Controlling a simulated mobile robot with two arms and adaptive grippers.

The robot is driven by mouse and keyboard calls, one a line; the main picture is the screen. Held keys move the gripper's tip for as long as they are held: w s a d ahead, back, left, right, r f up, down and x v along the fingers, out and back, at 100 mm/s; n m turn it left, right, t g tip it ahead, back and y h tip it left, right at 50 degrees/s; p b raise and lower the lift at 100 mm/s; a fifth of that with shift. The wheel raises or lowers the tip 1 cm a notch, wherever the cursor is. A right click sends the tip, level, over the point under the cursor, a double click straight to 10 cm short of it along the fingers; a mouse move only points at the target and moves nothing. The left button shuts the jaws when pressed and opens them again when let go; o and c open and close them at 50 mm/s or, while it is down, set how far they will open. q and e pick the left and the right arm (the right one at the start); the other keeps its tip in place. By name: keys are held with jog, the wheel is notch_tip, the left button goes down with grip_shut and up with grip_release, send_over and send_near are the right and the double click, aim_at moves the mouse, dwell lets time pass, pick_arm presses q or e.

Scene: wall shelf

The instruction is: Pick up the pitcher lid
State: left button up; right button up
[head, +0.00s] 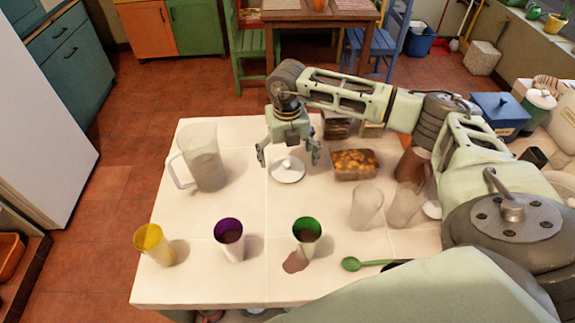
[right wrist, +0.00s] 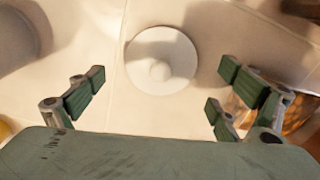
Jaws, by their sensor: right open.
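The pitcher lid (head: 287,172) is a white disc with a small knob, lying flat on the white table. In the right wrist view the lid (right wrist: 161,60) lies between and beyond my open fingers. My right gripper (head: 288,158) is open, pointing down above the lid, with one finger on either side of it; it holds nothing. It also shows in the right wrist view (right wrist: 158,90). The clear pitcher (head: 205,160) stands upright to the left of the lid, its handle toward the left. My left gripper is not in view.
A container of orange-brown food (head: 355,165) sits close to the right of the lid. Clear glasses (head: 366,206) stand at right.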

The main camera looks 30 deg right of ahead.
aim_at(287, 163)
notch_tip(287, 163, down, 2)
jog(key=shift+f, duration=0.15)
jog(key=shift+w+f, duration=0.1)
jog(key=shift+f, duration=0.35)
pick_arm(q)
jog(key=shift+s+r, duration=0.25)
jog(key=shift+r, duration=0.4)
pick_arm(e)
jog(key=shift+c, duration=0.5)
jog(key=shift+r, duration=0.1)
jog(key=c, duration=1)
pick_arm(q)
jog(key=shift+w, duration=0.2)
pick_arm(e)
jog(key=shift+o, duration=0.2)
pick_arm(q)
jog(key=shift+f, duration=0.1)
pick_arm(e)
jog(key=shift+r, duration=0.1)
